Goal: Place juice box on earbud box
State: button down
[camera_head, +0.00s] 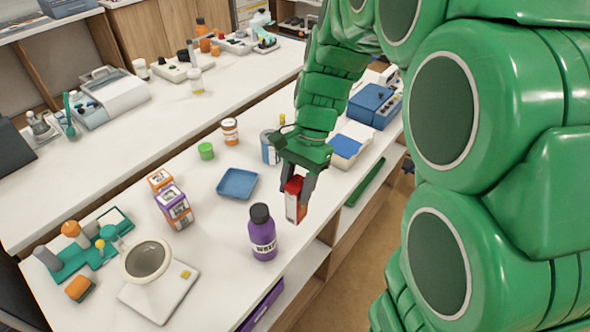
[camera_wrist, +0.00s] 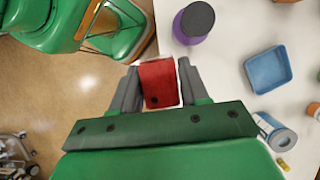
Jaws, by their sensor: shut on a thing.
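My gripper (camera_head: 296,182) is shut on a small red and white box, which I take for the juice box (camera_head: 295,200). The box hangs upright between the fingers near the table's front edge. In the wrist view its red top (camera_wrist: 158,82) shows between both fingers. I cannot tell for sure which one is the earbud box. My gripper is well to the right of both, apart from them.
A purple bottle with a black cap (camera_head: 262,232) stands just left of the held box. A blue tray (camera_head: 237,184), a green lid-like piece (camera_head: 206,151), a pill bottle (camera_head: 230,131) and a can (camera_head: 270,147) stand behind.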

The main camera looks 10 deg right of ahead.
jog(key=w+d+r+m+t, duration=0.2)
jog(key=w+m, duration=0.4)
jog(key=w, duration=0.5)
jog(key=w+d+r+m+t, duration=0.1)
jog(key=w+d+m+t, duration=0.15)
jog(key=w+m, duration=0.55)
jog(key=w+d+r+m+t, duration=0.25)
jog(key=w+m, duration=0.25)
jog(key=w, duration=0.8)
jog(key=w+f, duration=1)
jog(key=w, duration=0.3)
jog(key=shift+w+g, duration=0.25)
jog(key=shift+g, duration=0.05)
jog(key=shift+d+f, duration=0.1)
jog(key=shift+w+f, duration=0.2)
jog(key=shift+f, duration=1.55)
jog(key=shift+f, duration=0.15)
jog(key=c, duration=0.6)
grip_release()
